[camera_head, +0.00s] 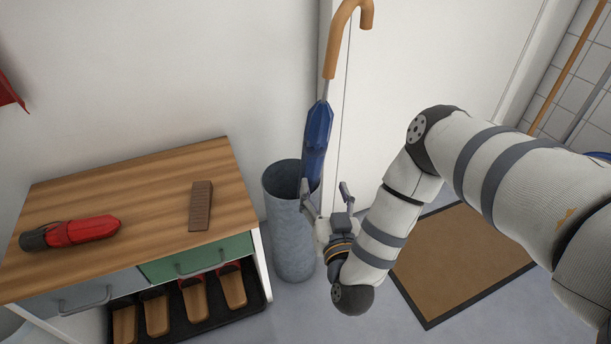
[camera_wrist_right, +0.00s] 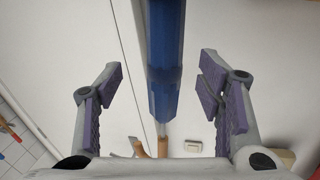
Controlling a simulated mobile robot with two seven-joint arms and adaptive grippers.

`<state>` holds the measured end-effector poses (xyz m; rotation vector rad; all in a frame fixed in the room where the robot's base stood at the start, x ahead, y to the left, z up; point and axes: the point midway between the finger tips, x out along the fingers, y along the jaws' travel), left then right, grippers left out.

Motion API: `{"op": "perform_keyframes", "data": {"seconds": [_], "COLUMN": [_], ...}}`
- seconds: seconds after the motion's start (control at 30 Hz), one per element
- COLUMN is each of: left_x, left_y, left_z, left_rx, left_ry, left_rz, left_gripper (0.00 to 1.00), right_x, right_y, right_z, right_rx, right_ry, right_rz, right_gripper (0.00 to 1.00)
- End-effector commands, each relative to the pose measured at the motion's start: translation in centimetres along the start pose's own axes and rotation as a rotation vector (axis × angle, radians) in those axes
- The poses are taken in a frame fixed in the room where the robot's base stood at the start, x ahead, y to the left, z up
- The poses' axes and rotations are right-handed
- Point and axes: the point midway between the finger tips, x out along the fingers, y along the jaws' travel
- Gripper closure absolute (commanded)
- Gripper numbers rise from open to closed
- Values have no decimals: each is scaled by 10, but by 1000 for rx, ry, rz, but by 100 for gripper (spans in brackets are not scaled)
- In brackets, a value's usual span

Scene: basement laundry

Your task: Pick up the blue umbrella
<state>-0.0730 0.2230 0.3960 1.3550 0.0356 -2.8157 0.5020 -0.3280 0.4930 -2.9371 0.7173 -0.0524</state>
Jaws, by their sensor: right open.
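The blue umbrella (camera_head: 317,140) stands upright in a grey cylindrical stand (camera_head: 288,235), with its orange-brown hooked handle (camera_head: 345,35) at the top. My right gripper (camera_head: 326,196) is open beside the stand's rim, near the umbrella's lower visible part. In the right wrist view the blue umbrella (camera_wrist_right: 165,60) runs between the two spread fingers of my right gripper (camera_wrist_right: 165,95), with gaps on both sides. The umbrella's lower end is hidden inside the stand. My left gripper is not in view.
A wooden-topped cabinet (camera_head: 130,200) stands at the left, bearing a red folded umbrella (camera_head: 85,230) and a brown block (camera_head: 201,205). Several slippers (camera_head: 193,299) sit on a black tray below. A white door (camera_head: 430,70) is behind, and a brown mat (camera_head: 460,260) lies at the right.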

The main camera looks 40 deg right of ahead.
Motion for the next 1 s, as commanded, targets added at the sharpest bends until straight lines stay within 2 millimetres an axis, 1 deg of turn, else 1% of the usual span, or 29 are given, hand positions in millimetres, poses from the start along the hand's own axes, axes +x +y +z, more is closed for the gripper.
{"op": "perform_keyframes", "data": {"seconds": [0.03,0.1,0.2,0.37,0.47,0.53,0.63,0.83,0.87,0.9,0.97,1.0], "left_x": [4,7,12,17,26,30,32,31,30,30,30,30], "left_y": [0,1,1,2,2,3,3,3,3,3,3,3], "left_z": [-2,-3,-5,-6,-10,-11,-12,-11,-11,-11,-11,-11], "left_rx": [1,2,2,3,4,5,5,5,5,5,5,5], "left_ry": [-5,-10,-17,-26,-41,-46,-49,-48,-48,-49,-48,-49], "left_rz": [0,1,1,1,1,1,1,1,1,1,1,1], "left_gripper": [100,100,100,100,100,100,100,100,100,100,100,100], "right_x": [12,28,48,68,88,100,111,112,112,112,112,112], "right_y": [1,1,0,-2,-7,-8,-8,-9,-9,-9,-9,-9], "right_z": [0,1,2,3,8,8,6,4,4,4,4,4], "right_rx": [0,0,0,-1,0,-1,0,0,0,0,0,0], "right_ry": [6,5,1,-1,-3,-3,-3,-4,-4,-4,-4,-4], "right_rz": [3,2,2,0,1,1,0,-2,-2,-2,-2,-2], "right_gripper": [39,39,39,39,39,39,39,39,41,50,64,73]}}
